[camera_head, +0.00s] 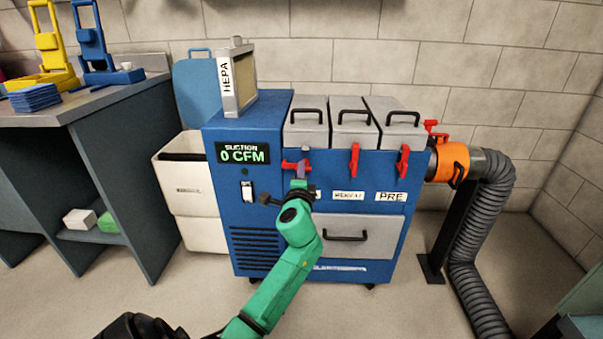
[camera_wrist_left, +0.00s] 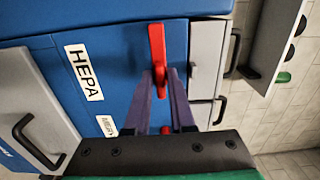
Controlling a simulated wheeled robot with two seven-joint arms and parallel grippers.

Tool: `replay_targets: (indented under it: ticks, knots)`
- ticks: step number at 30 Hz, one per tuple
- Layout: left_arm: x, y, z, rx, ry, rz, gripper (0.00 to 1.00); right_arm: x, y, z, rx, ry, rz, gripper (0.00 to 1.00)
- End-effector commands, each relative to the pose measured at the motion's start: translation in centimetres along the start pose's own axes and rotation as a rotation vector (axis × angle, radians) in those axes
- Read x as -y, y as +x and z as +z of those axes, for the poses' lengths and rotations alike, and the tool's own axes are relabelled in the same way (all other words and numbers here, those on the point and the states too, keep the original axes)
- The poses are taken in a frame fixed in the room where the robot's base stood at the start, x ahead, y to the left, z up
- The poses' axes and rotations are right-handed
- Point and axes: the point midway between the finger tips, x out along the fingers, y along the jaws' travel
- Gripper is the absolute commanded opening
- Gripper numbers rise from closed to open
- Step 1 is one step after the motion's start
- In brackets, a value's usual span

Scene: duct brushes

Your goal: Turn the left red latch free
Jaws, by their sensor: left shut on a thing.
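The left red latch (camera_head: 289,165) is on the front of the blue filter cabinet (camera_head: 222,180), below the left grey lid. It lies about level, while the middle red latch (camera_head: 354,160) and right red latch (camera_head: 403,162) hang upright. My left gripper (camera_head: 303,160) reaches up to the left latch from below and covers part of it. In the left wrist view my purple fingers (camera_wrist_left: 161,78) are shut on the left red latch (camera_wrist_left: 157,43), near its narrow end. My right gripper is not in view.
Grey lids with black handles (camera_head: 309,115) top the cabinet. A grey drawer (camera_head: 360,238) is below the latches. The suction display (camera_head: 243,153) reads 0 CFM. An orange collar (camera_head: 452,160) and grey hose (camera_head: 480,240) stand right; a workbench (camera_head: 120,95) and white bin (camera_head: 180,190) stand left.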

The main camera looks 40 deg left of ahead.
Motion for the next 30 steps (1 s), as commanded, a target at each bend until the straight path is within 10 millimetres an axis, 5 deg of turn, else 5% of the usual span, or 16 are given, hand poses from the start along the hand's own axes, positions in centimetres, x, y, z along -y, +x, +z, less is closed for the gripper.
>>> replay_targets:
  ticks: [4,5,6,19,30]
  knots:
    - [-0.3,0.0,-0.1,-0.001,-0.002,0.006,0.00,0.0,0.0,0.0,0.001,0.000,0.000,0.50]
    - [-0.3,0.0,-0.1,-0.001,-0.002,0.005,0.34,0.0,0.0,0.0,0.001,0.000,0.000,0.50]
    - [-0.3,0.0,-0.1,-0.001,-0.002,0.005,0.45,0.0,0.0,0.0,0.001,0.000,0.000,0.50]
    - [-0.1,-1.0,-0.1,-0.002,0.000,0.003,0.45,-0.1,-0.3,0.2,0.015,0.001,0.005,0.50]
    - [-0.3,-10.5,0.0,-0.002,-0.003,0.008,0.45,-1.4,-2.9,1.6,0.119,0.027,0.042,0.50]
